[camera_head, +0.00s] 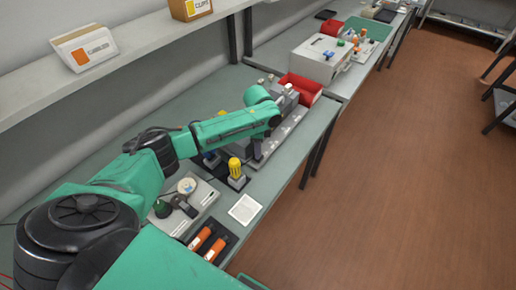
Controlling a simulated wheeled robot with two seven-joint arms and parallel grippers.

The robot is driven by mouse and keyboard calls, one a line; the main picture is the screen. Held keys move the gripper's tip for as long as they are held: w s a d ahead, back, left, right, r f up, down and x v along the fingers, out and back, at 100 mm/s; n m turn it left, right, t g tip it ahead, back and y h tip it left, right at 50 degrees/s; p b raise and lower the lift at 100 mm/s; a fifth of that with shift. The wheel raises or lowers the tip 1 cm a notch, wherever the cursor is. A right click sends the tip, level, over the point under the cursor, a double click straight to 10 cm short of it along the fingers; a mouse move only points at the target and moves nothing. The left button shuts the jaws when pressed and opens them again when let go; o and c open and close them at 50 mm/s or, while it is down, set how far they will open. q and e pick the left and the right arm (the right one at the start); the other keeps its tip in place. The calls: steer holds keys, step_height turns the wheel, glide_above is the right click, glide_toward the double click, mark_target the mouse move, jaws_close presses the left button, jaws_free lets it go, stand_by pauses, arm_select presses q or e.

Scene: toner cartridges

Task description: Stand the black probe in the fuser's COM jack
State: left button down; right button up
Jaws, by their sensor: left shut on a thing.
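My left arm reaches in from the left over the bench. Its gripper (257,151) points down beside a long grey unit (286,132), which looks like the fuser. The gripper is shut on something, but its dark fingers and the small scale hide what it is. I cannot make out the black probe for certain. The COM jack is too small to tell or is hidden by the arm. My right gripper is not in view.
A white sheet (245,208) and a dark tray (223,239) with orange cylinders lie nearer. A red bin (304,88) stands beyond the grey unit.

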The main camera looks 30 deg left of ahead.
arm_select(q)
steer(key=c, duration=0.6)
jaws_free()
step_height(320, 180, up, 14)
steer(key=shift+b, duration=1.25)
steer(key=shift+r, duration=0.25)
